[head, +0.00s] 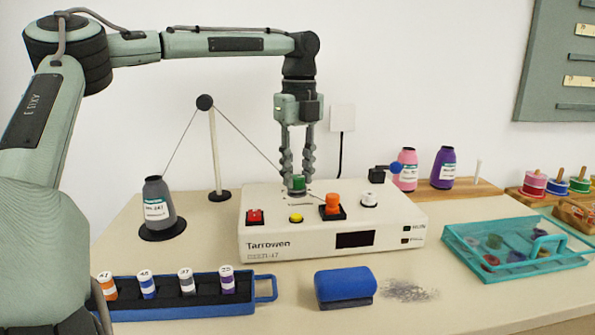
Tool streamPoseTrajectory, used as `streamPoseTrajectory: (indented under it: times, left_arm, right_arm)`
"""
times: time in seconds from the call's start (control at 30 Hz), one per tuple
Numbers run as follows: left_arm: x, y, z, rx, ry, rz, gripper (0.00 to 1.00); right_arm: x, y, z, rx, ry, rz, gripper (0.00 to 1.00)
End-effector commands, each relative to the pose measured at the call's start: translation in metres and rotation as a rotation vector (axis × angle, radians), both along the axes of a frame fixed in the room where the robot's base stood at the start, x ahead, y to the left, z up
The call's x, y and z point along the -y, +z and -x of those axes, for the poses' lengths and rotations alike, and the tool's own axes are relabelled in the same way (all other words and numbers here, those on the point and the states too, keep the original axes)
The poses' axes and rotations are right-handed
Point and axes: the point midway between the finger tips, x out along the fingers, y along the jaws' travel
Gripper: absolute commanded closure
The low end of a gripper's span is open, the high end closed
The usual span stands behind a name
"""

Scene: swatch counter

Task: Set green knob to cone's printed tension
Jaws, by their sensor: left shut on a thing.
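The green knob (298,183) stands on top of the white Tarrowen machine (290,239), towards its back left. My left gripper (298,176) reaches straight down from above and is shut on the green knob; its fingers hide part of the knob, and its pointer and scale cannot be read. A grey thread cone (158,200) stands on a dark round base left of the machine. Its label (155,209) faces me, but the print is too small to read. The machine's display (355,240) is dark. My right gripper is not in view.
Thread runs from the cone over a post (215,150) to the machine. Red, yellow, orange and white controls surround the knob. Pink and purple cones stand behind right.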

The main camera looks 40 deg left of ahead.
Motion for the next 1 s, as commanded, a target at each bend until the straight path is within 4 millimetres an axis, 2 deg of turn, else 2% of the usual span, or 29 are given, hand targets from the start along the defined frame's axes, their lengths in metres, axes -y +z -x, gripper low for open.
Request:
streamPoseTrajectory:
  times: [0.2, 0.5, 1.0]
  left_arm:
    - [0.0002, 0.0004, 0.0, 0.001, -0.192, 0.0, 1.0]
    - [0.0001, 0.0003, 0.0003, 0.001, -0.39, -0.001, 1.0]
    - [0.0002, 0.0002, 0.0006, 0.0, -0.498, 0.0, 1.0]
  right_arm:
    - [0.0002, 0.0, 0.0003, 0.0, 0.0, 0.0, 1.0]
    - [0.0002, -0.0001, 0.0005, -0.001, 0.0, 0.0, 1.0]
    - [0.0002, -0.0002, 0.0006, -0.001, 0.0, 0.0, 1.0]
